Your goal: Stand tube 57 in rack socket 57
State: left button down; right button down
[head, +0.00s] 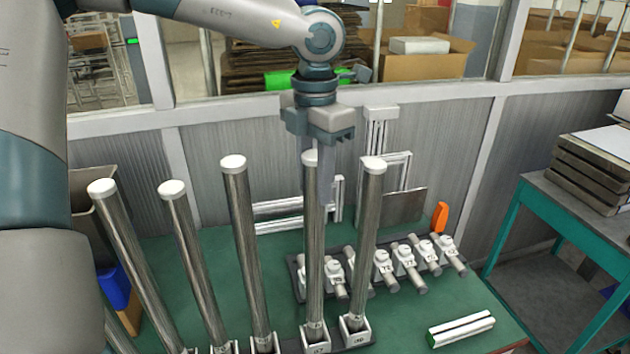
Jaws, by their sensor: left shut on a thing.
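Several tall steel tubes with white caps stand in a row across the green table. My left gripper (314,192) hangs down from above and is shut on the upper part of the second tube from the right (314,255). That tube is nearly upright. Its lower end is at a white socket (317,338) with a small dark label that I cannot read clearly. I cannot tell whether the tube rests on the socket's floor. The rightmost tube (366,240) stands in the neighbouring white socket (356,331). The tube numbers are not readable. My right gripper is not in view.
A dark tray (297,284) with several small metal and white fittings lies behind and right of the tubes. A white and green block (460,330) lies at front right. Behind are an orange object (440,216), white frames (290,208) and a ribbed wall (450,140).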

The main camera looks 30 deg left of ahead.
pick_arm(q)
jog(key=shift+b, duration=0.3)
dwell(0.7)
jog(key=shift+b, duration=0.4)
dwell(0.5)
jog(key=shift+f+b, duration=0.65)
jog(key=shift+b, duration=0.15)
jog(key=c, duration=1.6)
grip_release()
jog(key=shift+s, duration=0.1)
